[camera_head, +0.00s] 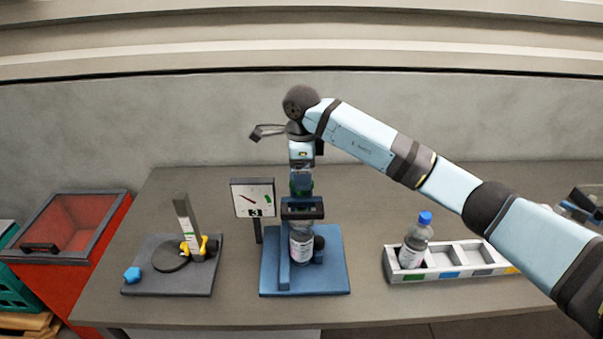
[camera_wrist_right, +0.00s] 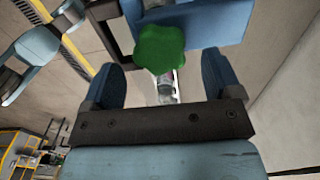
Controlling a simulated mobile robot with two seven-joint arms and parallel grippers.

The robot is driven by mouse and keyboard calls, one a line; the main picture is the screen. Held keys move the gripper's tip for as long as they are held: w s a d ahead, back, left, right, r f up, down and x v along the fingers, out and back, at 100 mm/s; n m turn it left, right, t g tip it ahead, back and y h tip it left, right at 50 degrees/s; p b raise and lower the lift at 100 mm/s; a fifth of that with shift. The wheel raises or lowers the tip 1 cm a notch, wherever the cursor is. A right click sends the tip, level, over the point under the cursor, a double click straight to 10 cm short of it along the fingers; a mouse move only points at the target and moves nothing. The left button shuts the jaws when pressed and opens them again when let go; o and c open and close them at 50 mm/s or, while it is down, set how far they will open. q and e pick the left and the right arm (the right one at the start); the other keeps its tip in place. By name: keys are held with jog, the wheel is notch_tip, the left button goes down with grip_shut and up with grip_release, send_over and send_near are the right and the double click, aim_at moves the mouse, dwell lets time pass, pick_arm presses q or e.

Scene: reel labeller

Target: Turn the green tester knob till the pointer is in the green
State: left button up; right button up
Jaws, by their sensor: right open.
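The green tester knob (camera_wrist_right: 160,48) has a lobed edge and shows large in the right wrist view. My right gripper (camera_head: 301,187) points down over the tester. Its fingers are open, one to each side of the knob in the wrist view; I see no contact. The blue tester (camera_head: 335,273) holds a bottle (camera_head: 301,247) upright under its head. The white dial (camera_head: 252,190) stands left of it. Its pointer slants toward the upper left, away from a small green patch at lower right. My left gripper is out of view.
A tray (camera_head: 440,275) with a blue-capped bottle (camera_head: 415,240) stands on the right. A dark plate (camera_head: 205,280) with a post, yellow clamp and blue knob is on the left. A red bin (camera_head: 95,240) is at far left. Bare table lies between the stations.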

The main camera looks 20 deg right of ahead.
jog(key=shift+f, duration=1.2)
jog(key=c, duration=0.9)
